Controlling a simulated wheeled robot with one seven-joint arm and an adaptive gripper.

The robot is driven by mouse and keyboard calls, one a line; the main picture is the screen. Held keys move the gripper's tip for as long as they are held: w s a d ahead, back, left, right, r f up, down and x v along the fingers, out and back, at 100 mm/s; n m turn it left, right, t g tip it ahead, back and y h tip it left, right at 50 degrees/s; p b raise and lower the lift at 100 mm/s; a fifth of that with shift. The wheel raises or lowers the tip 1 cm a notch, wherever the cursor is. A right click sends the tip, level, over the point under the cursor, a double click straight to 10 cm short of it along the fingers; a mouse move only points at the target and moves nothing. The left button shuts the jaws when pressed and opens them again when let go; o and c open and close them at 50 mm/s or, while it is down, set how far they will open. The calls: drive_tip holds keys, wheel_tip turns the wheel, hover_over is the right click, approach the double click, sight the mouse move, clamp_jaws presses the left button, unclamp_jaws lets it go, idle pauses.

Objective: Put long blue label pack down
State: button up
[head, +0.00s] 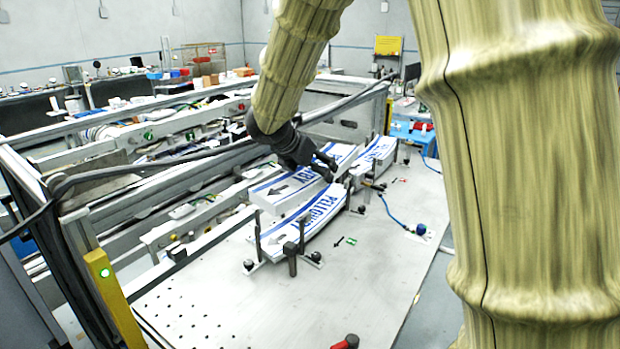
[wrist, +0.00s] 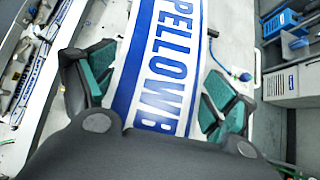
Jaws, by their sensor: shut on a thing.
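The long blue label pack (head: 283,190) is a curved white stack with blue stripes, blue lettering and an arrow at its near end. My gripper (head: 326,167) is at its middle, coming from above and behind. In the wrist view the pack (wrist: 167,65) runs between the two green-padded fingers (wrist: 157,100), with the letters "PELLOWB" in sight. The gripper is shut on it, and the palm hides its lower part. In the head view the pack lies just behind a similar blue-lettered pack (head: 312,217); I cannot tell whether it touches anything below.
The similar pack stands between upright dark posts (head: 292,258) on the white table (head: 260,305). Another blue-striped pack (head: 374,157) lies farther right. A blue cable with a round knob (head: 421,229) lies at the right. Metal rails (head: 180,235) run along the left.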

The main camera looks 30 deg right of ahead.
sight(310, 181)
drive_tip(key=shift+s+a+r, duration=0.1)
drive_tip(key=shift+s+a, duration=0.05)
drive_tip(key=shift+a, duration=0.25)
wheel_tip(310, 181, down, 3)
drive_tip(key=shift+a+r+p, duration=0.15)
drive_tip(key=shift+p, duration=0.8)
drive_tip(key=shift+f, duration=0.55)
drive_tip(key=o, duration=1.3)
